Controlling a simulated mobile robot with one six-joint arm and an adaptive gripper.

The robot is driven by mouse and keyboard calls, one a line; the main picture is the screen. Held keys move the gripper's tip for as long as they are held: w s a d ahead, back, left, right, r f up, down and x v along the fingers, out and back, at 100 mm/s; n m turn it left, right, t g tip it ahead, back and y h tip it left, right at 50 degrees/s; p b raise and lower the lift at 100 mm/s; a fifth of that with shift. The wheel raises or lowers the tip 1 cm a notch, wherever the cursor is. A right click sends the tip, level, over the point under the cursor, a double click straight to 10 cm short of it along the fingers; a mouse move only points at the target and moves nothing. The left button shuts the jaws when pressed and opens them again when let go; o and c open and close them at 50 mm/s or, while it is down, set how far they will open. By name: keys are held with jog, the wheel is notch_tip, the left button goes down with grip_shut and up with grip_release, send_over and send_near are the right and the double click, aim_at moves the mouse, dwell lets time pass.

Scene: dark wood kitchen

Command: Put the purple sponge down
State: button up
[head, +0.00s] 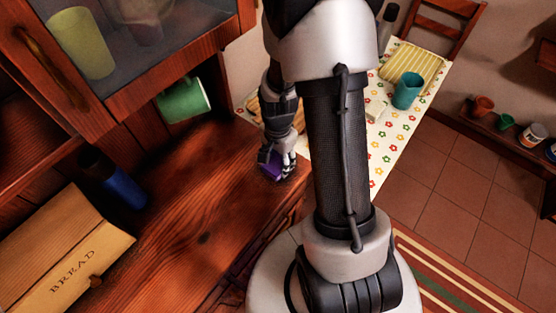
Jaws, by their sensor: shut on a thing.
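My gripper (276,160) points down at the right end of the dark wood counter (200,215). It is shut on the purple sponge (274,168), which shows as a small purple patch between and below the fingers. The fingers hide part of the sponge. The sponge is at or very close to the counter top; I cannot tell whether it touches.
A bread box (75,250) and a dark blue bottle-like item (120,188) stand on the counter at left. A green mug (184,101) hangs under the cabinet (130,98). A flowered table (392,135) with a teal cup (407,91) stands beyond. The counter's middle is clear.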

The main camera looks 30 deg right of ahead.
jog(key=shift+f, duration=0.15)
jog(key=o, duration=1)
jog(key=shift+o, duration=0.2)
notch_tip(320, 180, up, 13)
jog(key=p, duration=0.5)
notch_tip(320, 180, up, 11)
jog(key=n+t, duration=0.2)
jog(key=n, duration=0.3)
send_over(277, 161)
jog(key=s+a, duration=0.3)
jog(key=a, duration=0.2)
jog(key=s+a+r+n+t, duration=0.2)
jog(key=s+a+r+n, duration=0.3)
jog(key=s+r+n, duration=0.4)
jog(key=shift+s+a+t+b, duration=0.2)
jog(key=shift+s+t+b, duration=0.1)
jog(key=shift+s, duration=0.6)
